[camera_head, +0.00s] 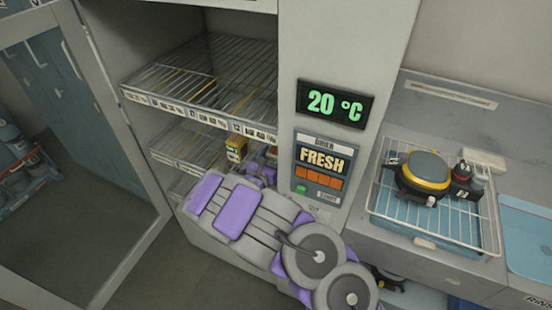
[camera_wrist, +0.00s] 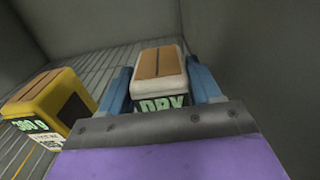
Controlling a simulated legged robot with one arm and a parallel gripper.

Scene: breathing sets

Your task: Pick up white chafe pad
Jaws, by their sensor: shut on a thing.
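A white block with two tan strips on top (camera_wrist: 158,62) sits between the blue fingers of my gripper (camera_wrist: 160,78) in the wrist view. Its dark front shows green letters reading "DRY". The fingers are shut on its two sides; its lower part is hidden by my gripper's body. I take this block to be the white chafe pad. In the head view, my arm reaches into the open cabinet at a lower shelf, and the arm and the cabinet's front panel hide most of the gripper.
A similar yellow block (camera_wrist: 48,102) stands on the wire shelf (camera_wrist: 90,68) left of my gripper; it also shows in the head view (camera_head: 236,148). A grey wall (camera_wrist: 250,60) is close on the right. The cabinet's glass door (camera_head: 75,150) stands open at left.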

